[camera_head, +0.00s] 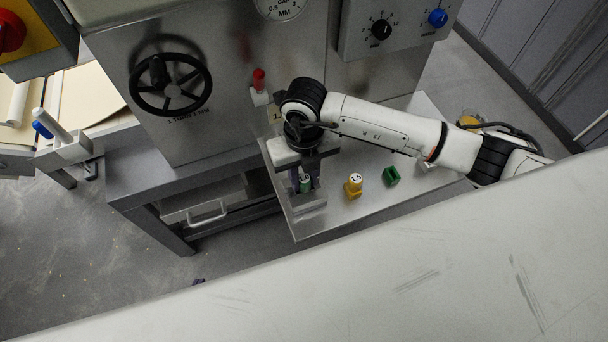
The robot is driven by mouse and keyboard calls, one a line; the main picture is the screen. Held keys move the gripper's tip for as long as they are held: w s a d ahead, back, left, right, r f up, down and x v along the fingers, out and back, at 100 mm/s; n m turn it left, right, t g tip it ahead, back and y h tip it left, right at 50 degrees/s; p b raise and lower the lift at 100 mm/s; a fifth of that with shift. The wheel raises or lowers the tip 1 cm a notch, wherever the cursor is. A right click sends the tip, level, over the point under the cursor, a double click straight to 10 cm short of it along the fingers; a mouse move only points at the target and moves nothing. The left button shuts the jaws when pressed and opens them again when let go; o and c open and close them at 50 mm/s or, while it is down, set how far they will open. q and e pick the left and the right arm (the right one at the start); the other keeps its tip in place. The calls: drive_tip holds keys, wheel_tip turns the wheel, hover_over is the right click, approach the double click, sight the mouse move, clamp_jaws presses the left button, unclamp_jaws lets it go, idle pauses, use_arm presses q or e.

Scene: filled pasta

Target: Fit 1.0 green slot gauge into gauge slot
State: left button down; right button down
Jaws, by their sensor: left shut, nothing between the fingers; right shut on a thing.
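I cannot make out the gauge slot for certain.
A yellow piece marked 1.5 (354,186) and a green notched block (391,176) are on the metal shelf (335,214) right of my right gripper. A handwheel (170,85) and a red-topped part (259,82) are behind. A large pale surface (400,270) covers the foreground.

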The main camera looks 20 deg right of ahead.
drive_tip(key=shift+s+f, duration=0.1)
drive_tip(key=shift+f, duration=0.15)
idle(0.7)
drive_tip(key=c, duration=1.4)
unclamp_jaws()
drive_tip(key=shift+o, duration=0.5)
drive_tip(key=shift+o, duration=0.7)
drive_tip(key=shift+r, duration=0.15)
drive_tip(key=shift+r+p, duration=2.65)
drive_tip(key=shift+r, duration=0.8)
